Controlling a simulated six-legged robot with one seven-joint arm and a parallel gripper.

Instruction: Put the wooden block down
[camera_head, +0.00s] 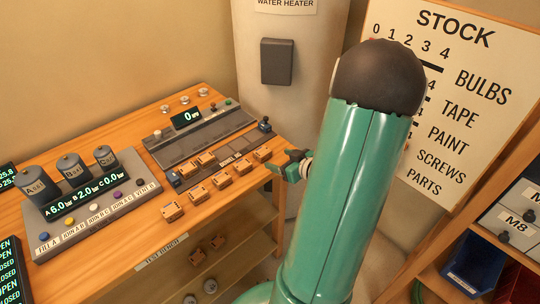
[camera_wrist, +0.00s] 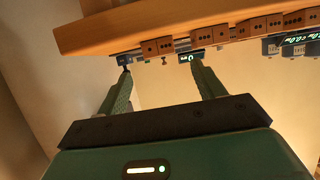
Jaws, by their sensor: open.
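Several orange-brown wooden blocks stand in a row along the front of the test bench (camera_head: 120,262); the rightmost block (camera_head: 263,155) is closest to my gripper (camera_head: 290,164). In the wrist view, a block (camera_wrist: 157,47) and another block (camera_wrist: 202,36) show past the fingers on the bench edge (camera_wrist: 110,32). My gripper (camera_wrist: 158,74) is open, its two green fingers spread with nothing seen between them. It is beside the bench's right front corner. My arm hides part of what lies behind it. I cannot tell which block is the task's.
A grey panel (camera_head: 212,135) with more blocks on it lies behind the row. Three labelled canisters (camera_head: 73,169) stand on a console at left. Two blocks lie on the shelf below. A water heater (camera_head: 300,30) and a stock board (camera_head: 455,85) stand behind.

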